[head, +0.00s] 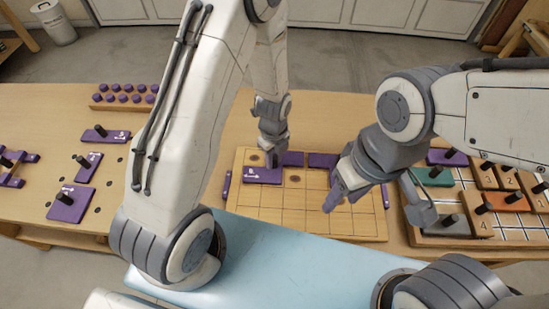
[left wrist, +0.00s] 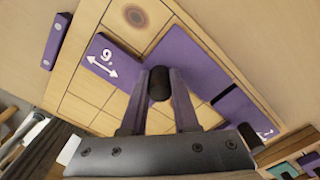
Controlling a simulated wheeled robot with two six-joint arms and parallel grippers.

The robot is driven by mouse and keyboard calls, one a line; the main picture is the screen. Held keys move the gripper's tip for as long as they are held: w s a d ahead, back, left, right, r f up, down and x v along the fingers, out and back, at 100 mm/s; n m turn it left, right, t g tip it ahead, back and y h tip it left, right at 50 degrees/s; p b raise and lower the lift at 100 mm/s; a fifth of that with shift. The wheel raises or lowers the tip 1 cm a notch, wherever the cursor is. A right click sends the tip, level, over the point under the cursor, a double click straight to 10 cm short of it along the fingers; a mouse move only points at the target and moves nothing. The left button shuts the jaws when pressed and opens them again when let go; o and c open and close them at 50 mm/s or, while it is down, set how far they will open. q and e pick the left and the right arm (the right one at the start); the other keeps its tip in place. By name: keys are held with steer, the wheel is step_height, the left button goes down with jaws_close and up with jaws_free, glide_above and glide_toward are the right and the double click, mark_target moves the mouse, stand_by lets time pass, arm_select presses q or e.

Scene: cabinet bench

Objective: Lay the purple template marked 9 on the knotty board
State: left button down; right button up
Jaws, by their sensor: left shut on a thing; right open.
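The purple template marked 9 (head: 263,176) is over the far left part of the knotty board (head: 310,220). My left gripper (head: 271,161) is shut on its black knob. In the left wrist view the fingers (left wrist: 160,88) grip that knob, and the 9 and a white arrow show on the template (left wrist: 103,60). The template looks flat, on or just above the board; I cannot tell if it touches. A dark knot (left wrist: 136,15) shows bare beside it. My right gripper (head: 341,196) is open and empty above the right part of the board.
Another purple template (head: 322,160) lies at the board's far edge. More purple templates (head: 68,204) lie on the bench at left, with a block of purple knobs (head: 124,97) behind. A tray of coloured pieces (head: 455,235) stands at right. The near board squares are clear.

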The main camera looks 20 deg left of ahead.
arm_select(q)
steer(key=shift+f, duration=0.15)
stand_by(0.6)
steer(key=shift+c, duration=1)
jaws_free()
steer(key=shift+r+p, duration=3.45)
steer(key=shift+r, duration=0.6)
